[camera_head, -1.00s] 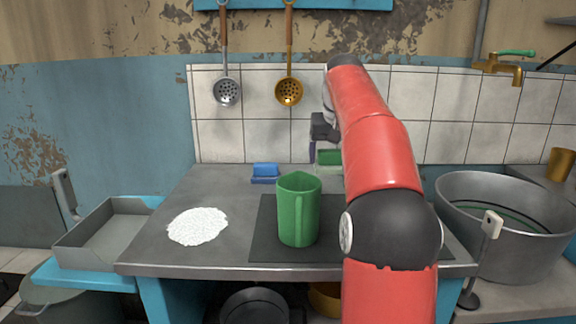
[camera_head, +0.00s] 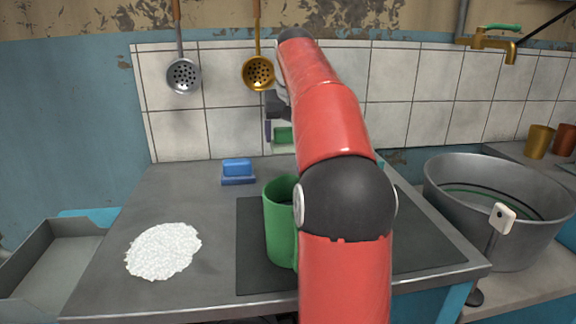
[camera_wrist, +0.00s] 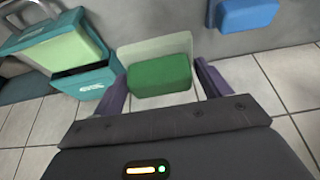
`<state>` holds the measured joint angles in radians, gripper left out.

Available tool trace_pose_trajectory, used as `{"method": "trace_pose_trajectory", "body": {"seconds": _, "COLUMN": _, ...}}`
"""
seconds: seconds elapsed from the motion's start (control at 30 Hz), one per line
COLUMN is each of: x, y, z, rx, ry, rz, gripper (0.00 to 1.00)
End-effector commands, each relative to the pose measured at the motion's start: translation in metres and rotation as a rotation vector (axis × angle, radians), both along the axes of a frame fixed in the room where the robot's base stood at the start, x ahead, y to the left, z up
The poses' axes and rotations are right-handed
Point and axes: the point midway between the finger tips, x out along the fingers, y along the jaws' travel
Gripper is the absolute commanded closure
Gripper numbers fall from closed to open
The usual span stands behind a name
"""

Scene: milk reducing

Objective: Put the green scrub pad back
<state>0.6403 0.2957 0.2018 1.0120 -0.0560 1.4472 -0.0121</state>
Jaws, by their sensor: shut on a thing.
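The green scrub pad (camera_head: 283,135) is in my gripper, up in front of the white tiles and above the back of the counter. In the wrist view the green pad (camera_wrist: 160,76), with a pale layer along its far side, sits between the two purple fingers. My gripper (camera_wrist: 162,84) is shut on it. My gripper in the head view (camera_head: 275,128) is partly hidden by my red arm. A blue sponge (camera_head: 237,167) lies on a blue base at the counter's back, lower and left of the pad. It also shows at the top of the wrist view (camera_wrist: 247,13).
A green mug (camera_head: 278,222) stands on a dark mat (camera_head: 248,262), partly behind my arm. White grains (camera_head: 163,250) lie at left. Two skimmers hang on the wall. A metal basin (camera_head: 490,200) stands right. A teal box (camera_wrist: 85,80) shows left in the wrist view.

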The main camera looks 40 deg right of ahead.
Motion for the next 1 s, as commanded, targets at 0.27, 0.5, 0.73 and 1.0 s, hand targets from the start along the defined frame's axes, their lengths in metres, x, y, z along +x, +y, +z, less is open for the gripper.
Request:
{"method": "trace_pose_trajectory", "body": {"seconds": 0.27, "x": 0.000, "y": 0.000, "z": -0.037, "rx": 0.000, "ry": 0.000, "rz": 0.000, "gripper": 0.45}}
{"method": "trace_pose_trajectory", "body": {"seconds": 0.5, "x": 0.000, "y": 0.001, "z": -0.066, "rx": 0.000, "ry": 0.001, "rz": 0.001, "gripper": 0.45}}
{"method": "trace_pose_trajectory", "body": {"seconds": 0.73, "x": 0.000, "y": 0.001, "z": -0.071, "rx": -0.001, "ry": -0.002, "rz": 0.001, "gripper": 0.45}}
{"method": "trace_pose_trajectory", "body": {"seconds": 1.0, "x": 0.000, "y": 0.001, "z": -0.075, "rx": 0.000, "ry": -0.001, "rz": 0.001, "gripper": 0.18}}
